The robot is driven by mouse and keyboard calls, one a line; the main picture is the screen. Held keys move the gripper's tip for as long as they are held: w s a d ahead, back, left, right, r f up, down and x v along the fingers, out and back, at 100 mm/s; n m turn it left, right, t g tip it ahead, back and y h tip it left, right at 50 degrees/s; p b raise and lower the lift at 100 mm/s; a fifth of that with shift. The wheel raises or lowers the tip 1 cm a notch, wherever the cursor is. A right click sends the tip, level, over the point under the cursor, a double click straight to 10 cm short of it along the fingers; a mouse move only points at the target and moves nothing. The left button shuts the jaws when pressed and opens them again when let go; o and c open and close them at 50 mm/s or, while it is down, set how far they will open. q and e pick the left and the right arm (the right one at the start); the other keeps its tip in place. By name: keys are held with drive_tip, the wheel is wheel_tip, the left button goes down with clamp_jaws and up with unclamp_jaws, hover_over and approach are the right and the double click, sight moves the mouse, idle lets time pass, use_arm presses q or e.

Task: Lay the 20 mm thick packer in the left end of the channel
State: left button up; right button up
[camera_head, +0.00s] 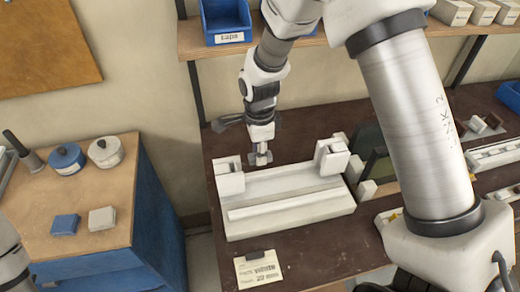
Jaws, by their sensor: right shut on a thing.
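My right gripper (260,151) points down, shut on a small pale grey piece (262,159) that looks like a packer. The fingers partly hide it, and I cannot read its thickness. The gripper is over the back of the white channel fixture (290,216), towards its left end. From this angle I cannot tell whether the piece touches the fixture. A white clamp block stands at the fixture's left end (229,180) and another at its right end (333,157). My left gripper is out of view.
A card (258,269) with a black clip lies in front of the fixture on the dark bench (320,256). The left cabinet (104,185) holds a blue block (65,224), a beige block (101,219) and lidded pots. A blue bin (226,20) stands on the shelf.

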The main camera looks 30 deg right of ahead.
drive_tip(key=shift+d+p, duration=0.1)
drive_tip(key=shift+p, duration=0.2)
idle(0.5)
drive_tip(key=shift+f, duration=0.2)
idle(0.4)
drive_tip(key=shift+f+b, duration=2.65)
drive_tip(key=shift+f, duration=2.1)
drive_tip(key=o, duration=0.9)
drive_tip(key=shift+r, duration=0.1)
wheel_tip(320, 180, up, 8)
drive_tip(key=p, duration=0.7)
